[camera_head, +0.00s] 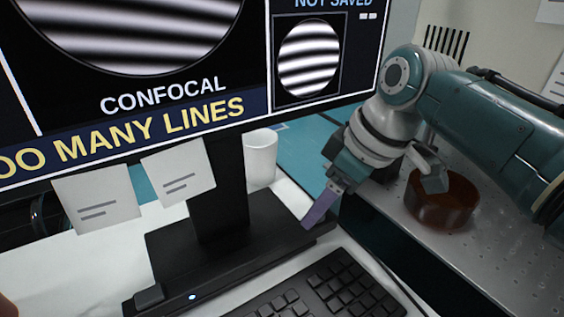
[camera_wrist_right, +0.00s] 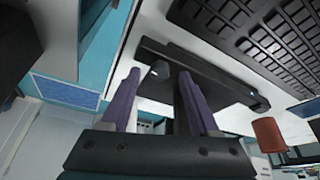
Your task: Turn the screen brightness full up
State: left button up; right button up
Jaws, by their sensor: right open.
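The screen (camera_head: 130,90) fills the upper left of the head view and shows striped discs and text. It stands on a black stand (camera_head: 220,200). A long black bar (camera_head: 215,272) with a small lit dot lies along the front of the stand; it also shows in the right wrist view (camera_wrist_right: 215,84). A small dark round knob with a pale face (camera_wrist_right: 160,70) is at the bar's near end in the wrist view. My right gripper (camera_head: 308,222) is at the bar's right end, fingers pointing down. Its purple fingers are open, with the knob between their tips in the picture; contact cannot be told.
A black keyboard (camera_head: 325,287) lies in front of the bar. A white cup (camera_head: 260,158) stands behind it. Two paper notes (camera_head: 98,198) hang from the screen's lower edge. A brown round dish (camera_head: 442,200) sits on the perforated metal table (camera_head: 490,240) to the right.

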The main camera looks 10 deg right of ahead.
jog(key=shift+w+a+f, duration=0.1)
jog(key=shift+w+f, duration=0.05)
jog(key=shift+f, duration=0.25)
jog(key=shift+c, duration=0.4)
grip_shut()
